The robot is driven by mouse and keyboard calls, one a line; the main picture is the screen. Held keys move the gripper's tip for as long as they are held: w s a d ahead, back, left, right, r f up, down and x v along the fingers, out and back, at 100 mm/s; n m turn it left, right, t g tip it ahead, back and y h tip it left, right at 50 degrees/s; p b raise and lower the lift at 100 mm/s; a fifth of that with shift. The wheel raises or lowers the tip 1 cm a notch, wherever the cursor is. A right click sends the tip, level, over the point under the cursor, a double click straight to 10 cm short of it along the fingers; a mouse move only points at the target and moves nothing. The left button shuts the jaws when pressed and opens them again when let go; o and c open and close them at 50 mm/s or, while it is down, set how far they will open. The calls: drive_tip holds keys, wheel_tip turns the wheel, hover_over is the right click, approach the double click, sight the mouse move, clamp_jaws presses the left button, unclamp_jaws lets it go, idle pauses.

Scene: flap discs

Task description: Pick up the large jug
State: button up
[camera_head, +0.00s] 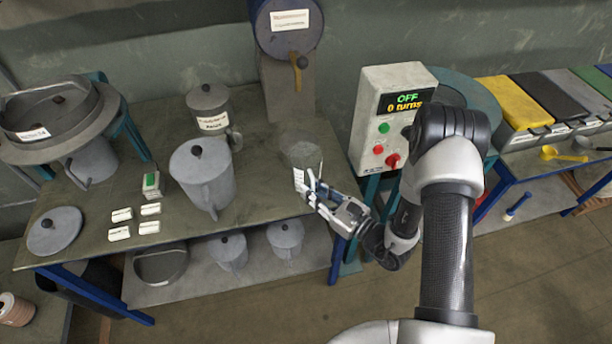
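A large grey lidded jug (205,182) stands upright on the workbench, left of my gripper. It looks like the biggest of the jugs in view. My gripper (312,187) is at the right part of the bench, close beside a small clear beaker (303,156) with a white label. The fingers overlap the beaker's lower part, and I cannot tell whether they touch it or how far they are open. My gripper is apart from the large jug.
A labelled lidded pot (213,112) stands behind the large jug. Small white blocks (120,215) and a grey lid (54,232) lie at the bench's left. A control box (393,118) reads "OFF, 0 turns". Smaller jugs (285,238) stand on the lower shelf.

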drive_tip(key=shift+w+a, duration=0.2)
drive_tip(key=shift+c, duration=0.4)
clamp_jaws()
drive_tip(key=shift+r, duration=0.15)
wheel_tip(320, 180, up, 20)
drive_tip(key=p, duration=0.6)
